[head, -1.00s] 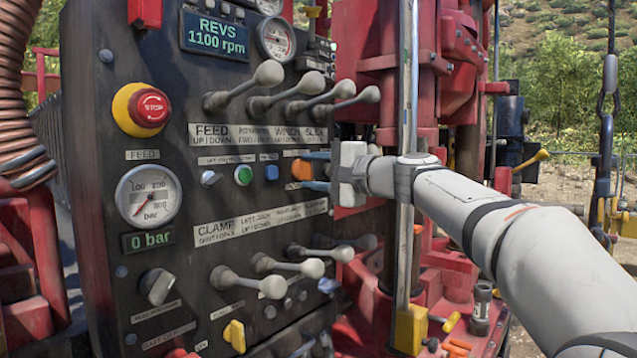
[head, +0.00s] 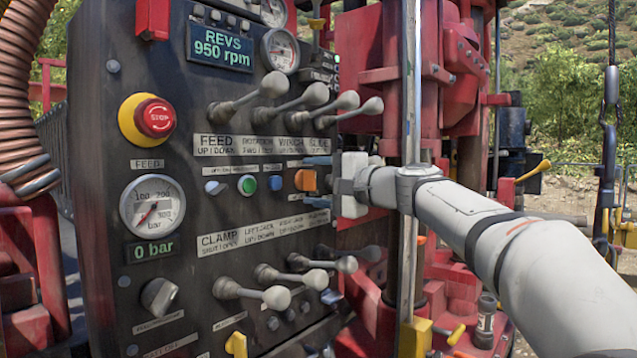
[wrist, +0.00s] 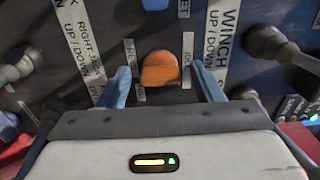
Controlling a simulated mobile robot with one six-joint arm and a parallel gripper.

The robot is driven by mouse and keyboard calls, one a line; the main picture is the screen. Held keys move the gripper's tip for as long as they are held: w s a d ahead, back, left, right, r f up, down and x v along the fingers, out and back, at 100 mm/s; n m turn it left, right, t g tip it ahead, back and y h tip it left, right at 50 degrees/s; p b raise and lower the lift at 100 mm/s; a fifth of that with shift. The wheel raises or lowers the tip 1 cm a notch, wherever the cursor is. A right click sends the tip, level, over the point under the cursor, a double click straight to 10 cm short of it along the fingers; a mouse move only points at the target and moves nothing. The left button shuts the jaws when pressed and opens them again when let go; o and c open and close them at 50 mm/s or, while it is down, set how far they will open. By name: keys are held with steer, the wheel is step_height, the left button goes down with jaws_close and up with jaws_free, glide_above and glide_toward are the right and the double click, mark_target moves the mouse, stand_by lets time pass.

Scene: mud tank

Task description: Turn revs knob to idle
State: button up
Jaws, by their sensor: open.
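The orange knob (head: 306,180) is on the dark control panel, at the right end of a row of small controls. In the wrist view the orange knob (wrist: 160,69) sits between two small labels; the right one appears to read IDLE (wrist: 186,70). My gripper (head: 315,181) is at the knob, its blue fingers one above and one below it. In the wrist view my gripper (wrist: 163,82) is open, with a finger on each side of the knob and dark panel showing in both gaps. The REVS display (head: 220,48) reads 950 rpm.
Grey-knobbed levers stand out above (head: 272,84) and below (head: 276,297) the row. A green button (head: 247,184) and a blue button (head: 276,183) are left of the knob. A red stop button (head: 155,117) is at upper left. A vertical steel rod (head: 411,90) is near my arm.

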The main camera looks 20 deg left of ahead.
steer(key=shift+d, duration=0.1)
steer(key=b+v, duration=0.1)
steer(key=v, duration=0.6)
steer(key=shift+s+d+b, duration=0.15)
steer(key=shift+d+b, duration=0.15)
steer(key=s+d+f+h+p, duration=0.1)
steer(key=s+d+f+h, duration=0.25)
steer(key=f, duration=0.35)
steer(key=s+d+f+n+g+h+p, duration=0.1)
steer(key=s+d+f+h+p, duration=0.1)
steer(key=d+f, duration=0.35)
steer(key=s+d+f+h+p, duration=0.1)
steer(key=s+d+f+h, duration=0.2)
steer(key=f, duration=0.4)
steer(key=s+d+f+n+g+h+p, duration=0.3)
steer(key=s+d+f+h, duration=0.5)
steer(key=s+d+f, duration=0.8)
steer(key=shift+s+d+f+p, duration=0.15)
steer(key=shift+d+f+p, duration=0.1)
steer(key=shift+d+p, duration=0.3)
